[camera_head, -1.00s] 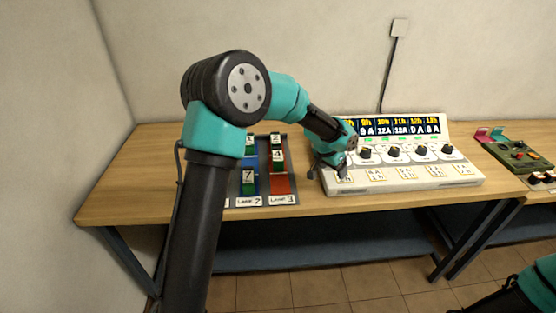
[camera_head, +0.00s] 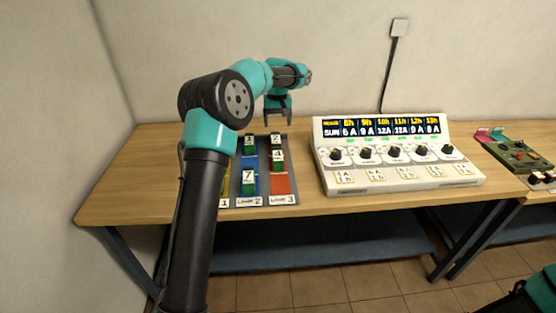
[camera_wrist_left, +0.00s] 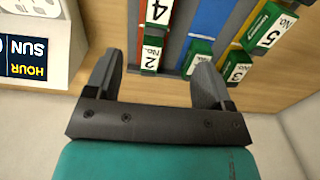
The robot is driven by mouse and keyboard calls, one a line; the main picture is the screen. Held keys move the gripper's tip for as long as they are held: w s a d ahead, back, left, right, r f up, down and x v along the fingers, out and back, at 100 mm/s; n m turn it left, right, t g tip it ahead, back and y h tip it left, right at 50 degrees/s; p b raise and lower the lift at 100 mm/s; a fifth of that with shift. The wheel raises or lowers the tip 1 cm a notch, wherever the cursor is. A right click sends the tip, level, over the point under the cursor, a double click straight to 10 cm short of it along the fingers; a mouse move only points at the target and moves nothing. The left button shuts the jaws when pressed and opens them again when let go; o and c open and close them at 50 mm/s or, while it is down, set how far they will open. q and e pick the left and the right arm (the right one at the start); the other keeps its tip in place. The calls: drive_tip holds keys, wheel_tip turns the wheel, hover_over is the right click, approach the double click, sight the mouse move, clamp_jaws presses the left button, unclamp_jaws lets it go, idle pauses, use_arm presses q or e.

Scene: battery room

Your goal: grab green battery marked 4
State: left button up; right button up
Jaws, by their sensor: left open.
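The green battery marked 4 (camera_head: 278,157) sits in the red lane of the rack, labelled Lane 3, in front of the battery marked 2 (camera_head: 276,139). In the left wrist view, battery 4 (camera_wrist_left: 158,11) is cut by the top edge, with battery 2 (camera_wrist_left: 151,55) nearer the gripper. My left gripper (camera_head: 277,120) is open and empty, pointing down above the rack's far end. In the left wrist view its fingers (camera_wrist_left: 155,82) are spread wide, apart from the batteries. My right gripper is out of view.
The rack's blue lane holds a battery marked 7 (camera_head: 248,175) and another behind it. Batteries marked 3 (camera_wrist_left: 238,70) and 5 (camera_wrist_left: 270,34) stand in the yellow lane. A white console (camera_head: 400,175) with knobs stands right of the rack. Bare table (camera_head: 310,140) lies between them.

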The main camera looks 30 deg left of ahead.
sight(278, 154)
use_arm(q)
wheel_tip(278, 154, down, 12)
drive_tip(key=shift+f, duration=0.1)
idle(0.5)
drive_tip(key=shift+f, duration=0.1)
drive_tip(key=shift+w+f, duration=0.1)
drive_tip(key=shift+f, duration=2.4)
drive_tip(key=shift+c, duration=0.3)
drive_tip(key=c, duration=1.3)
drive_tip(key=shift+r, duration=0.2)
